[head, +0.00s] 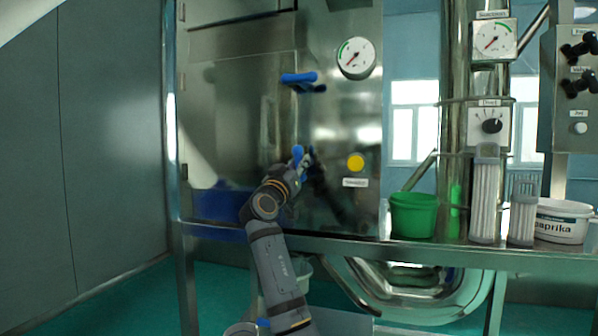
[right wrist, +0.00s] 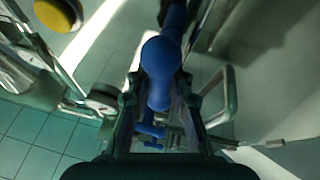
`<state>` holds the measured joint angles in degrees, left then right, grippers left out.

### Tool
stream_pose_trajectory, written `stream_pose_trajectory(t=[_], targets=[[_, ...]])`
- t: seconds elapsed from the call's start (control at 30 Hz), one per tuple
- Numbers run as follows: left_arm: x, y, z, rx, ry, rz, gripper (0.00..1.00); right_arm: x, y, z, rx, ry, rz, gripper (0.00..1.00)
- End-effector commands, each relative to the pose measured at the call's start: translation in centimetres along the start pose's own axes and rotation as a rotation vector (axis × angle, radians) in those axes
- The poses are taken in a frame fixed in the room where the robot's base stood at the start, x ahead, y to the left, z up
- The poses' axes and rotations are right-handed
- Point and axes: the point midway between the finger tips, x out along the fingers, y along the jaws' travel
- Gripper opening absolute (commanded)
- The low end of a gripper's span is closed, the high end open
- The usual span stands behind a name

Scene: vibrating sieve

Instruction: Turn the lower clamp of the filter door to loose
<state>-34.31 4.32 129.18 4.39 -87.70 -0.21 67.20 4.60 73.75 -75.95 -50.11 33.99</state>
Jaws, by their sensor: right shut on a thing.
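The filter door (head: 233,125) is a shiny metal panel on the cabinet in the head view. The upper clamp (head: 299,78) is a blue handle lying roughly level across the door's right edge. The lower clamp (head: 298,153) is a blue handle below it, partly hidden by my right gripper (head: 306,163). In the right wrist view the blue lower clamp (right wrist: 160,60) lies between the fingers of my right gripper (right wrist: 160,112). The fingers are shut on it. My left gripper is not in view.
A yellow button (head: 355,162) and a gauge (head: 356,58) sit on the panel right of the clamps.

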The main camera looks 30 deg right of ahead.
Motion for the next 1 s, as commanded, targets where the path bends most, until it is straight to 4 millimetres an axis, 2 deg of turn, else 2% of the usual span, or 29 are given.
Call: stream_pose_trajectory(t=[0.37,0.87,0.9,1.0], targets=[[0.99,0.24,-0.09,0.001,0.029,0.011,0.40,0.03,0.06,0.00,0.124,-0.027,0.052,0.00],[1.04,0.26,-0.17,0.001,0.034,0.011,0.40,0.04,0.07,-0.02,0.140,-0.030,0.058,0.00],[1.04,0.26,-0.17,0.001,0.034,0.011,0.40,0.04,0.06,-0.02,0.140,-0.030,0.058,0.23],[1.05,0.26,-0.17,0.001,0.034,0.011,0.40,0.04,0.07,-0.01,0.140,-0.030,0.058,0.36]])
